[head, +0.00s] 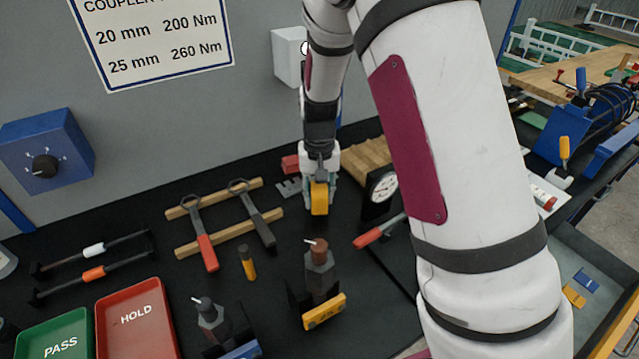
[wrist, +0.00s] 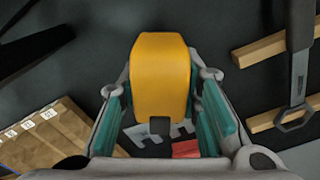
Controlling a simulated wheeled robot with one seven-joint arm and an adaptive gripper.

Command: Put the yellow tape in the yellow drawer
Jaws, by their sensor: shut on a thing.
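The yellow tape (head: 319,199) is in my gripper (head: 320,185), over the black bench near the back wall. In the wrist view the tape (wrist: 162,75) sits between the two teal finger pads of my gripper (wrist: 163,118), which is shut on it. The bench top lies beyond the tape; I cannot tell the exact gap. An open drawer (head: 614,325) with a yellow-orange front edge is at the lower right of the head view, partly cut off by the frame. Small blue and yellow pieces lie inside it. My arm hides part of its left side.
Wrenches on wooden strips (head: 228,218) lie to the left. Couplers in holders (head: 319,272) stand in front. Red (head: 138,322) and green (head: 56,340) trays are at the lower left.

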